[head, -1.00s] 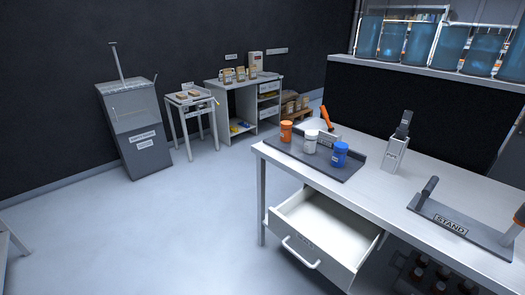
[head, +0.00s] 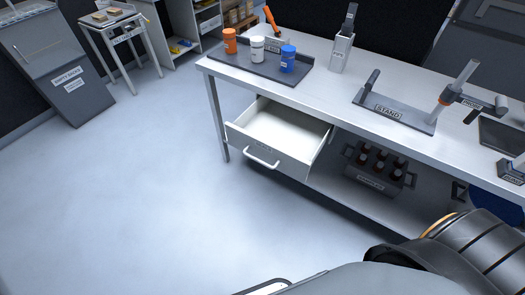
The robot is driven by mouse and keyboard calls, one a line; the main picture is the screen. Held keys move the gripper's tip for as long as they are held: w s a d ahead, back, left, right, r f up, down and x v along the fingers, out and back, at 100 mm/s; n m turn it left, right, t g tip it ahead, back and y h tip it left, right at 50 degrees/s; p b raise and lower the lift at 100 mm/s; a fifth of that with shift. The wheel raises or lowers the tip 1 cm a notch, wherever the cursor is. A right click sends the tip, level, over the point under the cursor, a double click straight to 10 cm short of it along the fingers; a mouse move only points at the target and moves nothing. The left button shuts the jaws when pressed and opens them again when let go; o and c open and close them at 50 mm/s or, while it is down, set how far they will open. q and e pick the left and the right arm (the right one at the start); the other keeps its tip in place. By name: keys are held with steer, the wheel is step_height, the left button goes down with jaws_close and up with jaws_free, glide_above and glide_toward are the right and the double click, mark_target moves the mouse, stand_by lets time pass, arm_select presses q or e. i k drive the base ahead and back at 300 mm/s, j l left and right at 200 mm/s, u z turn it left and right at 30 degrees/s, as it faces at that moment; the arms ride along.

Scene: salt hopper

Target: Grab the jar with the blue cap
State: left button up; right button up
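The jar with the blue cap (head: 288,59) stands upright on a dark tray (head: 245,64) at the left end of the white table. Its body also looks blue. A white jar (head: 257,49) and an orange jar (head: 230,41) stand to its left on the same tray. Neither gripper shows in the head view. Only parts of my own body show at the bottom and lower right.
The white table (head: 340,84) carries a grey holder (head: 342,50) and a stand (head: 392,112). A drawer (head: 272,140) hangs open below the tray. A bottle crate (head: 377,172) sits on the lower shelf.

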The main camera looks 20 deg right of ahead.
mark_target(288, 51)
steer(key=z, duration=0.25)
steer(key=i+j+z, duration=0.2)
steer(key=z, duration=0.2)
steer(key=i+j+z, duration=0.55)
steer(key=j+z, duration=0.25)
steer(key=l, duration=0.1)
